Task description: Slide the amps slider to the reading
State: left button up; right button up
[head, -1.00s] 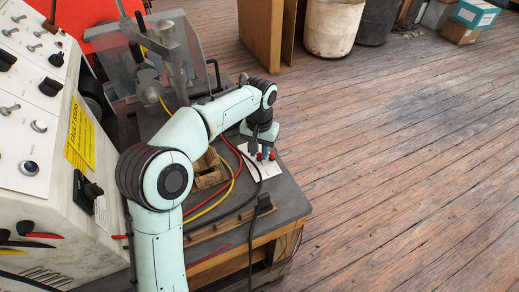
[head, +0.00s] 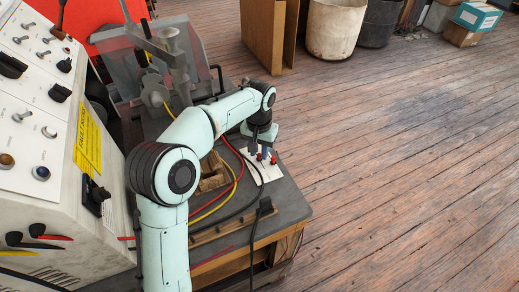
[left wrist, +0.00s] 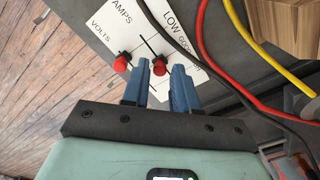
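A white card (head: 267,173) lies on the grey bench top and shows larger in the left wrist view (left wrist: 176,45), marked AMPS, VOLTS, LOW and another partly covered word. It has two red slider knobs on dark lines. The knob on the line by AMPS (left wrist: 159,67) sits between my left gripper's fingertips (left wrist: 161,68). The knob by VOLTS (left wrist: 121,63) is just outside the left finger. My left gripper (head: 260,146) points down at the card. Its blue fingers are apart, with a narrow gap seeming to show beside the amps knob. My right gripper is not in view.
A white test panel (head: 40,150) with knobs and switches stands at the left. Open wooden floor lies to the right.

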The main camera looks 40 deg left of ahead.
aim_at(259, 154)
pick_arm(q)
notch_tip(259, 154, up, 13)
jog(key=p, duration=0.3)
jog(key=shift+r, duration=0.2)
dwell(0.7)
